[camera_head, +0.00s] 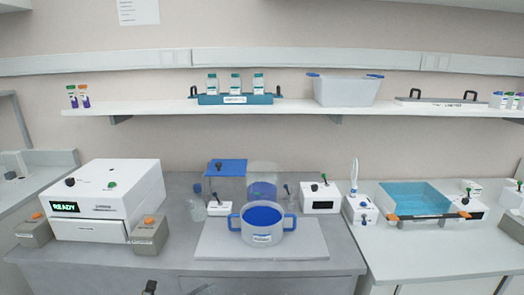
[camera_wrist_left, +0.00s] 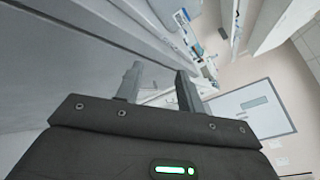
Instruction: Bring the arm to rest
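My left gripper (camera_wrist_left: 158,82) shows in the left wrist view with its two grey fingers apart and nothing between them. In the head view only a small dark part of my left gripper (camera_head: 150,287) shows at the bottom edge, low in front of the bench. My right gripper is not in either view.
A wall shelf (camera_head: 160,106) carries a bottle rack (camera_head: 235,99) and a white bin (camera_head: 345,92).

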